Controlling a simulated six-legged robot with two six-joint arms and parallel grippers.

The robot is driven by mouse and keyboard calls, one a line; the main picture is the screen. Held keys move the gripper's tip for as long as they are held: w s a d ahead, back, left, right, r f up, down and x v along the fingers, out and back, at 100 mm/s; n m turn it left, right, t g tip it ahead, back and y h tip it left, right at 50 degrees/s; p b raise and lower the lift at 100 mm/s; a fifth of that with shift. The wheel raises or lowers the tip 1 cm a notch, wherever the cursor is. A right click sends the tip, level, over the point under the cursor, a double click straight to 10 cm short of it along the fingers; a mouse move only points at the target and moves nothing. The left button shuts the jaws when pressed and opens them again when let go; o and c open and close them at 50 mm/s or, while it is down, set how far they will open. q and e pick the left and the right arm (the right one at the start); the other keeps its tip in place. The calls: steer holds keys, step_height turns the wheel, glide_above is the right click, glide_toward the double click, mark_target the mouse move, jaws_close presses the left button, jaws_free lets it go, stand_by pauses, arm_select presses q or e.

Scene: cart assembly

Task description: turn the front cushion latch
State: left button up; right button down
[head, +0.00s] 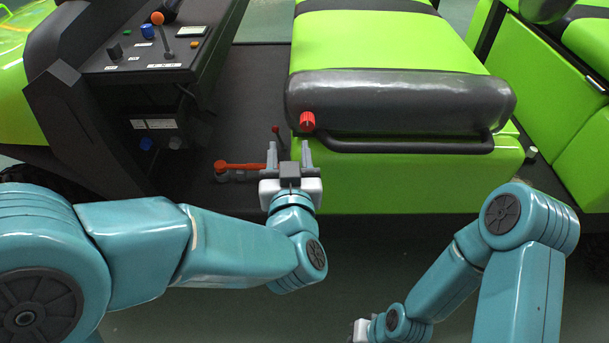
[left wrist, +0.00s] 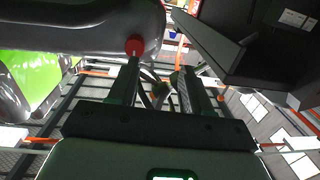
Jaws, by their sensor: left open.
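The front cushion latch, a red knob (head: 307,121), sits on the dark grey side of the green front seat cushion (head: 395,100), near its left end. In the left wrist view the red knob (left wrist: 134,46) shows just beyond the tip of the left-hand finger. My left gripper (head: 289,150) is open and empty, just below and slightly left of the knob, its fingers pointing toward the cart. It also shows in the left wrist view (left wrist: 163,72). I cannot tell whether a finger touches the knob. My right gripper (head: 362,329) is low in the head view, mostly hidden and cut off.
A dark handrail (head: 405,145) runs along the cushion's side, right of the knob. A red lever (head: 240,166) lies left of my left gripper. A control console (head: 150,50) with knobs and a joystick stands at upper left. Open floor (head: 380,250) lies in front.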

mark_target(307, 126)
arm_select(q)
steer(key=shift+m+h, duration=0.3)
steer(key=shift+h, duration=0.3)
steer(key=w+d, duration=0.1)
steer(key=w, duration=0.1)
steer(key=w+d, duration=0.1)
steer(key=w, duration=0.2)
steer(key=w+d+p, duration=0.1)
steer(key=w, duration=0.1)
steer(key=shift+w+d, duration=0.1)
steer(key=shift+w, duration=0.2)
steer(key=c, duration=0.6)
steer(key=n, duration=0.3)
steer(key=shift+s, duration=0.1)
steer(key=n, duration=0.4)
steer(key=shift+n, duration=0.4)
steer(key=n, duration=0.9)
steer(key=shift+n, duration=0.3)
steer(key=o, duration=0.8)
arm_select(e)
steer(key=shift+f, duration=0.2)
